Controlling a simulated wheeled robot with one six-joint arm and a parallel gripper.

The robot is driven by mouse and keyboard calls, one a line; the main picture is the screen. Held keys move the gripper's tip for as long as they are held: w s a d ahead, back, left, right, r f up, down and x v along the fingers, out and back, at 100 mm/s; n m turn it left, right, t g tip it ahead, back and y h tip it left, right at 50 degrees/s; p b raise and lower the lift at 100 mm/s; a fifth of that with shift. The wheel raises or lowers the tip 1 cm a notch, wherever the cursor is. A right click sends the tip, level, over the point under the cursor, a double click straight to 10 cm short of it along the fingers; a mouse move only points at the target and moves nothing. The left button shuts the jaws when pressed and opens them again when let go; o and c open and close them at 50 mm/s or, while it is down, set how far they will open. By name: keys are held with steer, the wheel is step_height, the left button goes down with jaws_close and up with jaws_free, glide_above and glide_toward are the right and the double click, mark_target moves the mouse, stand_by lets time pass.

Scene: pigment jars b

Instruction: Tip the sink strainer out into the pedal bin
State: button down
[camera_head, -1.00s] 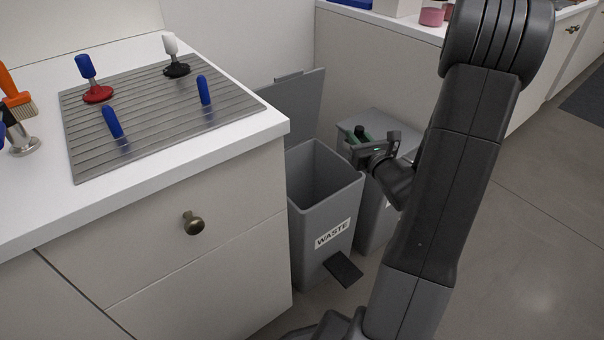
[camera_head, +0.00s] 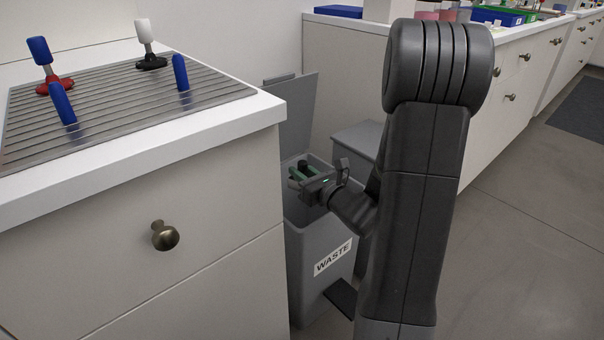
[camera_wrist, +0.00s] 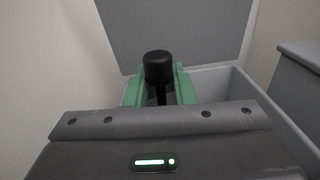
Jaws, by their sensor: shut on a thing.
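The pedal bin (camera_head: 312,240) is grey with a WASTE label, and its lid (camera_head: 292,112) stands open at the back. My gripper (camera_head: 301,171) is over the bin's opening at about rim height. Its green-padded fingers (camera_wrist: 156,88) are shut on a black knob, which I take to be the handle of the sink strainer (camera_wrist: 158,68). The strainer's basket is hidden in both views, so I cannot tell its tilt or contents. The bin's rim (camera_wrist: 236,86) and the raised lid show beyond the fingers in the wrist view.
A second grey bin (camera_head: 358,138), closed, stands behind and right of the open one. A white counter (camera_head: 205,128) with a ribbed metal drainer (camera_head: 105,112) is at left, bearing blue- and white-handled tools. Open floor (camera_head: 530,220) lies to the right.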

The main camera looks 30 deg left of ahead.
steer(key=shift+w+r+p, duration=0.15)
steer(key=shift+r+p, duration=0.05)
steer(key=shift+p, duration=0.35)
steer(key=w+m+p, duration=0.1)
steer(key=p, duration=0.2)
steer(key=shift+d+r+m+g, duration=0.1)
steer(key=shift+r+m+g, duration=0.05)
steer(key=shift+m+g, duration=0.2)
steer(key=w+m+p, duration=0.1)
steer(key=p, duration=0.3)
steer(key=w+m+g+h+p, duration=0.1)
steer(key=m+p, duration=0.1)
steer(key=p, duration=0.2)
steer(key=shift+w+d+r+p, duration=0.1)
steer(key=shift+w+r+p, duration=0.1)
steer(key=shift+p, duration=0.1)
steer(key=m+p, duration=0.1)
steer(key=p, duration=0.1)
steer(key=m+g+p, duration=0.1)
steer(key=p, duration=0.1)
steer(key=shift+w+f+h, duration=0.1)
steer(key=shift+w+h, duration=0.2)
steer(key=shift+w, duration=0.05)
steer(key=m+p, duration=0.1)
steer(key=p, duration=0.2)
steer(key=m+g+p, duration=0.1)
steer(key=p, duration=0.2)
steer(key=shift+w+f, duration=0.25)
steer(key=shift+w, duration=0.15)
